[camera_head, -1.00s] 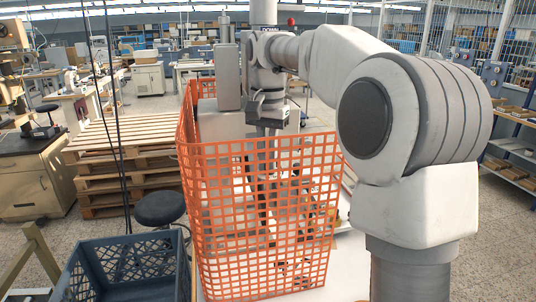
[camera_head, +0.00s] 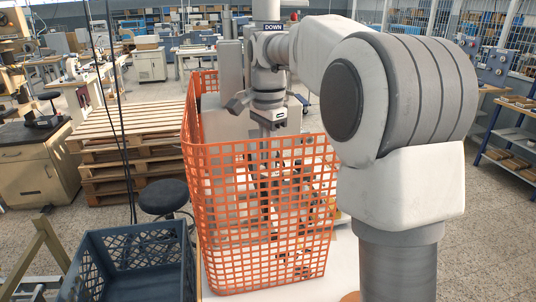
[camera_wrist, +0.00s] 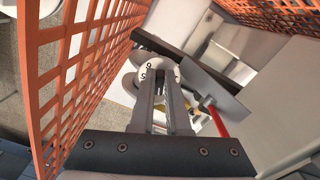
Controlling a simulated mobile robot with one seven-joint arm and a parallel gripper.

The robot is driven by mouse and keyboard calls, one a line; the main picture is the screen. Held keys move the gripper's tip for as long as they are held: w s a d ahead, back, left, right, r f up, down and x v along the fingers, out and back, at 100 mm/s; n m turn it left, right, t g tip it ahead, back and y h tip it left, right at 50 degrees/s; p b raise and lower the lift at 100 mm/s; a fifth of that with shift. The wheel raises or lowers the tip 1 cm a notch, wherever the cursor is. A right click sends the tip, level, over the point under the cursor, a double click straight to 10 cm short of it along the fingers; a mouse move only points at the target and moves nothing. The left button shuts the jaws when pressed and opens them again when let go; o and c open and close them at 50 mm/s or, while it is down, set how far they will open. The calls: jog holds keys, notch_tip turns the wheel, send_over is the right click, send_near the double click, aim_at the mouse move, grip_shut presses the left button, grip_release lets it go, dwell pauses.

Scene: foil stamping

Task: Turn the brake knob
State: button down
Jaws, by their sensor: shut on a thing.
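The brake knob (camera_wrist: 154,66), a pale round dial with black digits such as 5 and 6, is in the upper middle of the wrist view. My gripper (camera_wrist: 161,88) reaches to it from below, its two grey fingers close together and shut on it. The fingers hide part of the dial. In the head view my gripper (camera_head: 267,185) points down behind the orange mesh, and the knob cannot be made out there.
An orange mesh guard (camera_head: 262,215) stands around the work area, close by my gripper; it also fills the left of the wrist view (camera_wrist: 62,70). A red-handled rod (camera_wrist: 217,121) is right of my fingers. A blue-grey crate (camera_head: 95,265) and stacked pallets (camera_head: 115,150) stand left.

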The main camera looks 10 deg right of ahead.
dwell(0.3)
jog(key=c, duration=0.9)
grip_release()
notch_tip(320, 180, up, 17)
jog(key=p, duration=0.3)
jog(key=shift+r, duration=0.2)
jog(key=s+f+n+t+b, duration=0.5)
jog(key=s+f+n, duration=0.8)
jog(key=s+f, duration=1.1)
jog(key=shift+s+d+f+t+b, duration=0.3)
jog(key=shift+s+d+f+b, duration=0.1)
jog(key=shift+s+b, duration=0.65)
